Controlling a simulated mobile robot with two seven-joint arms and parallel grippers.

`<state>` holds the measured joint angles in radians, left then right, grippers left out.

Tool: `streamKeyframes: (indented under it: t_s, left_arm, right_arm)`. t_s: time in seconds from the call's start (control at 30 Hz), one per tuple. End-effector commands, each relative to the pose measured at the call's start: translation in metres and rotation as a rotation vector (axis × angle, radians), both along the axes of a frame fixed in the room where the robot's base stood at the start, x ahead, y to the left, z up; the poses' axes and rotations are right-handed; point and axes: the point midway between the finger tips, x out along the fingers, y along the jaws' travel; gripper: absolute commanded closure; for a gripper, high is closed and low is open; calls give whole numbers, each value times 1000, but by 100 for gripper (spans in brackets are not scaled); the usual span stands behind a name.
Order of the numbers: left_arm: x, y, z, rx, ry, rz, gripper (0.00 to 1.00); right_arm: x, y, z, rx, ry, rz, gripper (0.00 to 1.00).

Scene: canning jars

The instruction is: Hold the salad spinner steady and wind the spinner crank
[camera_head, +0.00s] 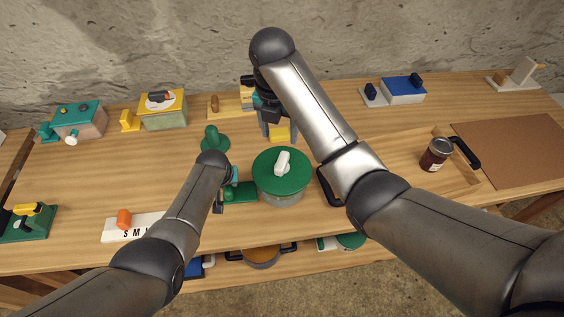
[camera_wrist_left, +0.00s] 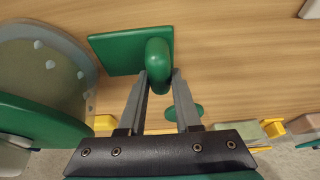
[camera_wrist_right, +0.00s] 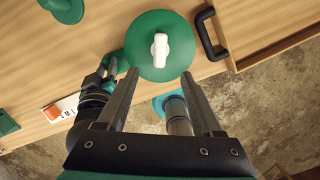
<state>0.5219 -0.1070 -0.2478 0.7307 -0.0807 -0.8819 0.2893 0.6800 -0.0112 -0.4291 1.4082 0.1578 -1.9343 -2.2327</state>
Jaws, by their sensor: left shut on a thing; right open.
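The salad spinner has a clear bowl (camera_head: 283,199) and a green lid (camera_head: 270,170). It stands upright near the table's front edge. A white crank (camera_head: 283,162) sits on the lid's top; it also shows in the right wrist view (camera_wrist_right: 160,48). A green handle (camera_wrist_left: 158,62) on a flat green plate (camera_wrist_left: 118,52) is beside the bowl. My left gripper (camera_wrist_left: 160,82) is shut on this handle; in the head view my forearm partly hides it. My right gripper (camera_wrist_right: 160,75) is open and empty, above and behind the spinner, with the crank apart from its fingers.
A green knobbed object (camera_head: 214,141) stands behind my left gripper. A white lettered board (camera_head: 135,229) lies to the left. A black handle (camera_head: 326,187) is close to the spinner's right. A jar (camera_head: 435,156) stands in a wooden tray (camera_head: 462,181). Several gadgets line the back.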

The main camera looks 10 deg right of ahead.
Motion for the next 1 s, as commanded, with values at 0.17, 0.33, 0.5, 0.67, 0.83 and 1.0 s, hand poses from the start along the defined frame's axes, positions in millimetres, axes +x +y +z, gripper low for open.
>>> streamKeyframes:
  t_s: [0.17, 0.33, 0.5, 0.67, 0.83, 1.0]
  left_arm:
    - [0, 0, 0, 0, 0, 0, 100]
    - [0, 0, 0, 0, 0, 0, 100]
    - [0, 0, 0, 0, 0, 0, 100]
    - [0, 0, 0, 0, 0, 0, 100]
    - [0, 0, 0, 0, 0, 0, 100]
    - [0, 0, 0, 0, 0, 0, 100]
  right_arm:
    - [0, -1, -7, -6, 6, 34, 32]
    - [2, -2, -27, -4, 9, 32, 32]
    - [5, -3, -52, -5, 8, 31, 32]
    - [8, -5, -76, -4, 9, 30, 32]
    - [12, -7, -98, -5, 7, 31, 32]
    - [15, -7, -112, -4, 6, 29, 32]
